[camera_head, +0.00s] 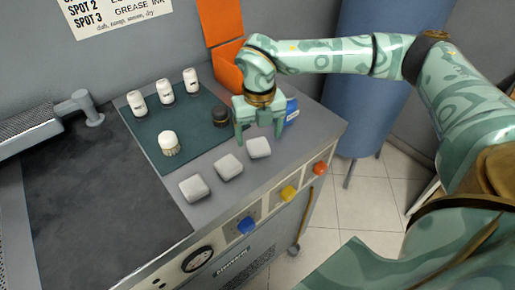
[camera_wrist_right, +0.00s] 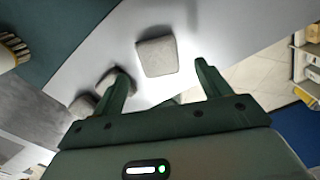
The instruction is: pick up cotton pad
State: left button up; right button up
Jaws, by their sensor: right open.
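Three pale, rounded-square cotton pads lie in a diagonal row on the grey counter: a near-left pad (camera_head: 194,188), a middle pad (camera_head: 228,167) and a far-right pad (camera_head: 259,148). My right gripper (camera_head: 258,138) is open and empty, pointing down by the far-right pad. In the right wrist view, one pad (camera_wrist_right: 157,57) lies beyond and between the open fingertips (camera_wrist_right: 161,77). The left finger partly covers another pad (camera_wrist_right: 108,78) there. Whether the fingers are level with the pad is unclear. My left gripper is out of view.
A green mat (camera_head: 190,130) holds three white bottles (camera_head: 165,91), a brush with a white top (camera_head: 168,141) and a dark round container (camera_head: 221,116). A blue item (camera_head: 291,112) stands just behind the gripper. The counter's front edge, with coloured knobs (camera_head: 288,193), is close.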

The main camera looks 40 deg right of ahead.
aim_at(258, 144)
jog(key=f, duration=0.2)
jog(key=f+b, duration=0.1)
jog(key=shift+w+f, duration=0.3)
jog(key=shift+f, duration=0.1)
jog(key=shift+r, duration=0.15)
jog(key=c, duration=1)
jog(key=shift+c, duration=0.2)
jog(key=shift+r, duration=0.3)
notch_tip(258, 144, up, 2)
jog(key=shift+r+p, duration=0.1)
jog(key=shift+p, duration=0.45)
jog(key=s+a+r+p, duration=0.3)
jog(key=s+a+r, duration=0.6)
jog(key=s+r, duration=0.1)
jog(key=shift+s, duration=0.4)
